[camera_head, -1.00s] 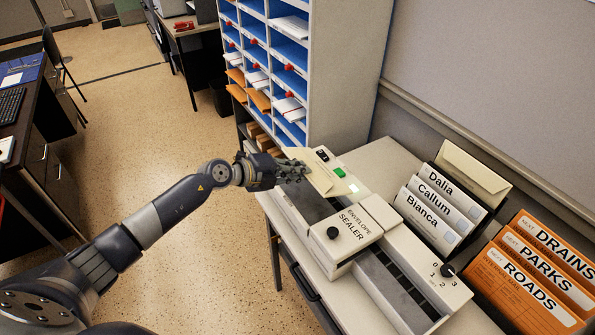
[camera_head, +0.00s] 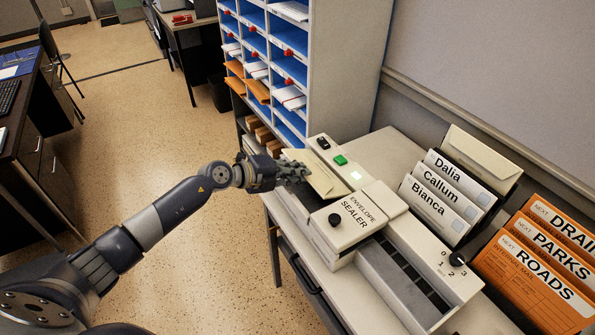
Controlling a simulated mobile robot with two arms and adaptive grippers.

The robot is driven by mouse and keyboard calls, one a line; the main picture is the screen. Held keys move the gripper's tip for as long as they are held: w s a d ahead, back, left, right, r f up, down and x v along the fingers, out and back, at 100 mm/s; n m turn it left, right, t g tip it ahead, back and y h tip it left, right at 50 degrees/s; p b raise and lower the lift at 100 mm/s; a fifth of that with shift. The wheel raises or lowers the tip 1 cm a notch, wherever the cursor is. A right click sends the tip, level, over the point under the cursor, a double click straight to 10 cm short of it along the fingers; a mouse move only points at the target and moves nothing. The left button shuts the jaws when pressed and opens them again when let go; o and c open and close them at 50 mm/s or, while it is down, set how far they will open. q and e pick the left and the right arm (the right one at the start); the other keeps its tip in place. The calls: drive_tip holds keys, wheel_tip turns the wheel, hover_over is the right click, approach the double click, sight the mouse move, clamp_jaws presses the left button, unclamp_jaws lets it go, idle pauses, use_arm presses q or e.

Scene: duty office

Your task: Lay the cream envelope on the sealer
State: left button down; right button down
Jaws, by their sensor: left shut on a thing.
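The cream envelope (camera_head: 325,178) is held at its left edge by my left gripper (camera_head: 295,173), which is shut on it. The envelope lies over the far part of the envelope sealer (camera_head: 347,222), a cream machine with a black knob. Whether it touches the sealer's bed or hovers just above it, I cannot tell. The gripper hides part of the envelope's near edge. My right gripper is not in view.
The sealer stands on a table (camera_head: 395,147). A green button (camera_head: 340,160) is on the panel beyond the envelope. A pigeonhole rack (camera_head: 345,75) rises behind.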

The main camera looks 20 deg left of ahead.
use_arm(q)
drive_tip(key=c, duration=1.7)
unclamp_jaws()
drive_tip(key=v, duration=1.2)
